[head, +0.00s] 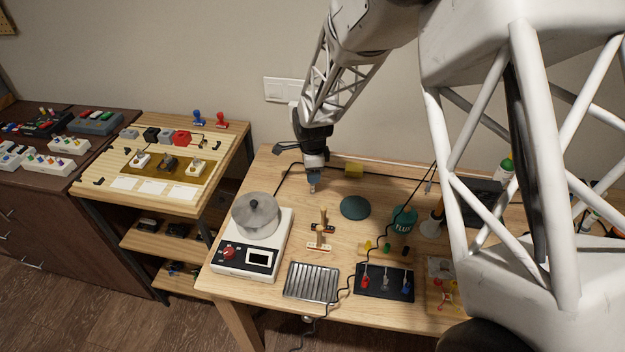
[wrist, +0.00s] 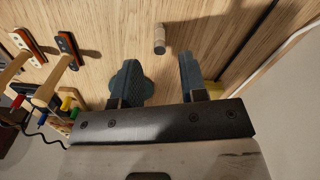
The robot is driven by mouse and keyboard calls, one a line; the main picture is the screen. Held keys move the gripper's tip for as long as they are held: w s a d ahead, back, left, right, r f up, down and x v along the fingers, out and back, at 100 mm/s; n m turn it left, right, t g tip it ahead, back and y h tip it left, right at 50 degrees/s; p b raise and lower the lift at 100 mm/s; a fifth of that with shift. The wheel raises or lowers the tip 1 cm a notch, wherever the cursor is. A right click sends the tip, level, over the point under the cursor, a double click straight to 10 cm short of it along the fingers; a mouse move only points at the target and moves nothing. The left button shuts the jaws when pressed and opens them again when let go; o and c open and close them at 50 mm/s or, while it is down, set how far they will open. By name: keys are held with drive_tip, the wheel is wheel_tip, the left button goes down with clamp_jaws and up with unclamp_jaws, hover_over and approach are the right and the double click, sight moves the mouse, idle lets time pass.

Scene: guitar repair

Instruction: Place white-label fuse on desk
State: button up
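A small pale cylinder with a darker end (wrist: 159,38), likely the fuse, is on the wooden desk (head: 330,188) in the wrist view. It is just beyond the gap between my fingertips, and I see no finger touching it. I cannot make out a label. My gripper (wrist: 160,72) has its two blue-grey fingers spread apart with nothing between them. In the head view my gripper (head: 312,186) points down, low over the back of the desk, and the cylinder cannot be told clearly from the fingertips.
A white hotplate with a metal pot (head: 256,213) stands left. A round teal mat (head: 355,208) and yellow block (head: 354,170) lie right of my gripper. Nearer are small wooden-handled tools (head: 321,232), a metal ribbed tray (head: 312,282) and a black switch panel (head: 385,283). A black cable crosses the desk.

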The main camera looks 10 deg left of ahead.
wheel_tip(320, 180, up, 8)
drive_tip(key=shift+f, duration=0.25)
idle(0.4)
idle(0.5)
drive_tip(key=s+d+r+n+t, duration=0.1)
drive_tip(key=s+d+r+n, duration=0.2)
drive_tip(key=s+d+r, duration=0.6)
drive_tip(key=s+d+r+n, duration=0.45)
drive_tip(key=d+r, duration=0.35)
drive_tip(key=d, duration=0.3)
drive_tip(key=s+d+r+n, duration=0.1)
drive_tip(key=s+d+n, duration=0.1)
drive_tip(key=s+d, duration=0.2)
drive_tip(key=s+d+r+n+t, duration=0.1)
drive_tip(key=s+d, duration=0.3)
drive_tip(key=s, duration=0.7)
drive_tip(key=s+d+r+n, duration=0.1)
drive_tip(key=s+d+n, duration=0.2)
drive_tip(key=s, duration=0.4)
drive_tip(key=shift+s+d+r+t, duration=0.3)
drive_tip(key=shift+s+d+r, duration=0.1)
drive_tip(key=shift+d, duration=0.35)
